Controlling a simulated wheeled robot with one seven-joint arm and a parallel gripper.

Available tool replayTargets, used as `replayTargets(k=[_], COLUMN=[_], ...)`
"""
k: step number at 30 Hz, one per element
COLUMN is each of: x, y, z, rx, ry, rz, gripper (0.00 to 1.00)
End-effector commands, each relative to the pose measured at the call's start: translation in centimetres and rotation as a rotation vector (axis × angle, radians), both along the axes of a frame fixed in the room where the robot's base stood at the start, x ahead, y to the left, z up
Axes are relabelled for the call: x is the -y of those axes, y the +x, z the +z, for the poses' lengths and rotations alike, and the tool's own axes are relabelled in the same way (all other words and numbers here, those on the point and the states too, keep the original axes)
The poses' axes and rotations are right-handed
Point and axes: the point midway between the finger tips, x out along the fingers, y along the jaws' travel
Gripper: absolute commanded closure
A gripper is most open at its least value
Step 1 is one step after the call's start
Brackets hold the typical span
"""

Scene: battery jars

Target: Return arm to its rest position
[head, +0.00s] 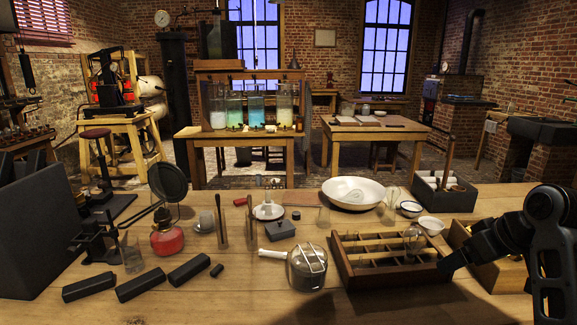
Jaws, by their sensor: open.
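My black arm comes in at the right edge of the head view and bends over the right end of the workbench (400,300). My gripper (450,264) points left and down, beside the right end of a wooden compartment tray (345,270). It is open, and nothing shows held in it. The fingertips are small and dark here, and I cannot tell whether they touch the tray. A clear glass piece (412,238) stands in the tray's right part, left of my gripper.
A wooden box (462,235) lies partly behind my arm. A dark rack (455,200), small bowls (431,225) and a white basin (352,193) stand farther back. A glass jar (308,268) lies left of the tray. The bench front near the middle is clear.

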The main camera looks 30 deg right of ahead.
Motion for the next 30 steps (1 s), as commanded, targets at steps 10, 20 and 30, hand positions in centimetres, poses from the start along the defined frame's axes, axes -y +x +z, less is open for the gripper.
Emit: replayTargets(k=[10,20,30], x=[-5.8,-17.3,-28.0], y=[3.2,4.3,-1.6], z=[-4.0,-9.9,-12.9], rx=[0.103,0.257,0.388], ry=[0.018,0.035,-0.003], rz=[-0.013,-0.048,-0.058], gripper=[0.08,0.08,0.08])
